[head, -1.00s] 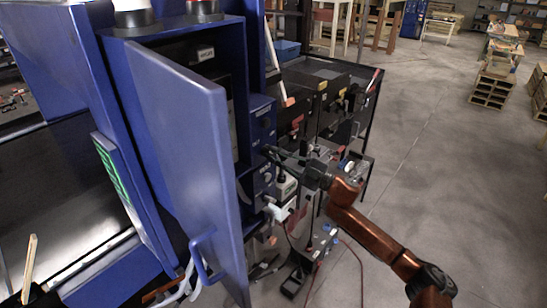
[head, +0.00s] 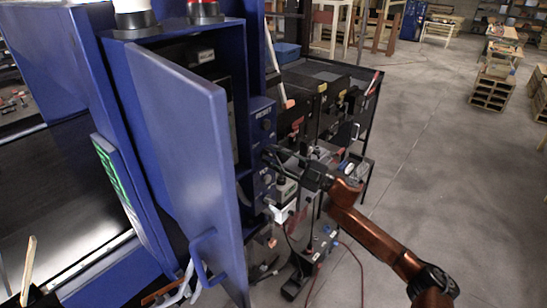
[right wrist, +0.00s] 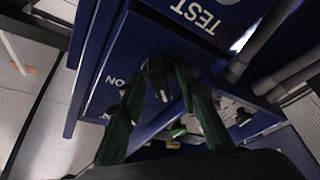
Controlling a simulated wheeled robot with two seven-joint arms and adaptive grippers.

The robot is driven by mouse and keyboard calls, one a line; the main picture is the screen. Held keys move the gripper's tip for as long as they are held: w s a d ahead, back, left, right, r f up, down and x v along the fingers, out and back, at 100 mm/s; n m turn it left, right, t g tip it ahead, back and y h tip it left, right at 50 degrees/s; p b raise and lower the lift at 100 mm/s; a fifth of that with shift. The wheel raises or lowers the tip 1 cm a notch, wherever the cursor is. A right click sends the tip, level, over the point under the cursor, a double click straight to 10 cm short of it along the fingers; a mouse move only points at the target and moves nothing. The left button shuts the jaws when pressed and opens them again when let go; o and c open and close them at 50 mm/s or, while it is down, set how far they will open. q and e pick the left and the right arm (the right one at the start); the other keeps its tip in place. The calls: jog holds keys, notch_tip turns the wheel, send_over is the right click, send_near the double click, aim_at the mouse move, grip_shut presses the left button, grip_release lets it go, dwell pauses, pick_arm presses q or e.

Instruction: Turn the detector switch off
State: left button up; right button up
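The detector switch is a small black knob (right wrist: 160,80) with a pale mark, on a blue panel (right wrist: 125,48) in the right wrist view. An "ON" label is beside it, and "TEST" shows higher up. My right gripper (right wrist: 160,92) has its two dark green fingers apart, one on each side of the knob; I cannot tell whether they touch it. In the head view my right gripper (head: 272,153) is at the side panel of the blue cabinet (head: 262,112), and its fingers hide the knob there.
The open blue cabinet door (head: 180,130) with its handle (head: 203,255) stands left of my right gripper. A dark bench (head: 325,75) with tools is behind the gripper, and several loose devices are below it.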

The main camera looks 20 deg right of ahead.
jog(key=v, duration=1.2)
dwell(0.3)
